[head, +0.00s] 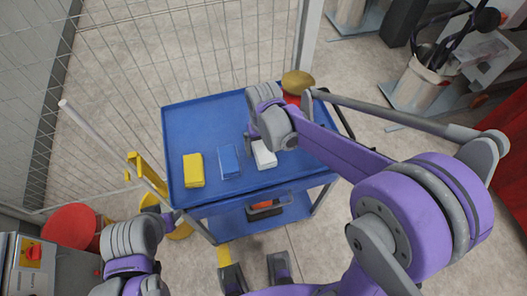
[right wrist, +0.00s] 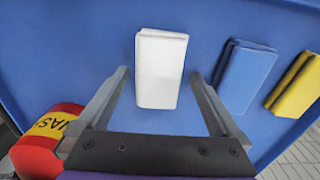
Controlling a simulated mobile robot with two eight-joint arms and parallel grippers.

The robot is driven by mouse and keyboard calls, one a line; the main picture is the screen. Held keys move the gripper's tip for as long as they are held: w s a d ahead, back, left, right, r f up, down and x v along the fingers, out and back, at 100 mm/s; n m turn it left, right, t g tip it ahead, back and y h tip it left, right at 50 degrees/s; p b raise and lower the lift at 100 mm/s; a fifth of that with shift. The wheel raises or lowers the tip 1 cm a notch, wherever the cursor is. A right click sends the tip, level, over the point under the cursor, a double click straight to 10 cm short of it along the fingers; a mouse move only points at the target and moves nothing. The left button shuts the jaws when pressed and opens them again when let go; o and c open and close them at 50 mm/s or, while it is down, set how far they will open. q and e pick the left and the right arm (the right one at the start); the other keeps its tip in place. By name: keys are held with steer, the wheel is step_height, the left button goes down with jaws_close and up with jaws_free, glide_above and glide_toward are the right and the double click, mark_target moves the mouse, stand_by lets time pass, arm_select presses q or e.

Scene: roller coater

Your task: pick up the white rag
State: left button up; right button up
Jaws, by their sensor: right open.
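The white rag (head: 264,155) is a folded block lying on the blue cart top (head: 220,115), to the right of a blue rag (head: 229,161) and a yellow rag (head: 193,170). In the right wrist view the white rag (right wrist: 160,68) lies ahead of and between the two open fingers of my right gripper (right wrist: 160,82), not held. In the head view the right gripper's fingers are hidden behind its own wrist above the rag. My left arm shows at the lower left, and its gripper fingers cannot be made out.
In the right wrist view the blue rag (right wrist: 244,75) and yellow rag (right wrist: 297,86) lie to the right. A red and yellow object (right wrist: 48,140) stands at the lower left. A wire fence (head: 100,90) borders the cart.

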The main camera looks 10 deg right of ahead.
steer(key=shift+f, duration=0.6)
